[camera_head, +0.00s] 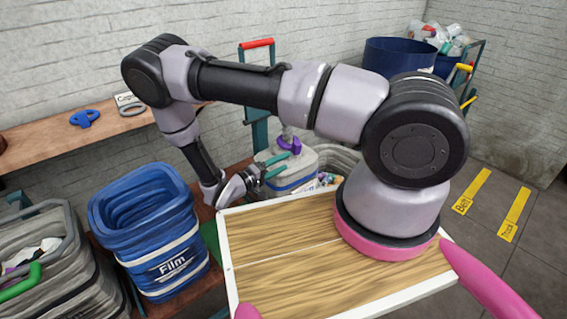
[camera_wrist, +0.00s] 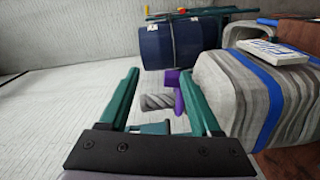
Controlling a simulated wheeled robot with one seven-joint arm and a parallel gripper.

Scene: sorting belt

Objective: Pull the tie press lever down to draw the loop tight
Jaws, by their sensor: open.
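A purple part, which looks like the tie press lever (camera_head: 290,146), sits at the top of a grey sack with a blue stripe (camera_head: 283,180). In the wrist view, the purple part (camera_wrist: 179,98) stands beside a grey twisted neck (camera_wrist: 157,102). My gripper (camera_head: 284,164) is open, its teal fingers pointing toward the purple part. In the wrist view, my gripper (camera_wrist: 161,76) has the purple part showing between its fingers, nearer the right one. I cannot tell whether a finger touches it. The loop cannot be made out clearly.
A blue Film bin (camera_head: 150,235) stands left of my gripper. A wooden board with a white rim (camera_head: 232,262) lies in front. A teal post with a red grip (camera_head: 257,43) rises behind. A shelf (camera_head: 60,142) runs along the left wall.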

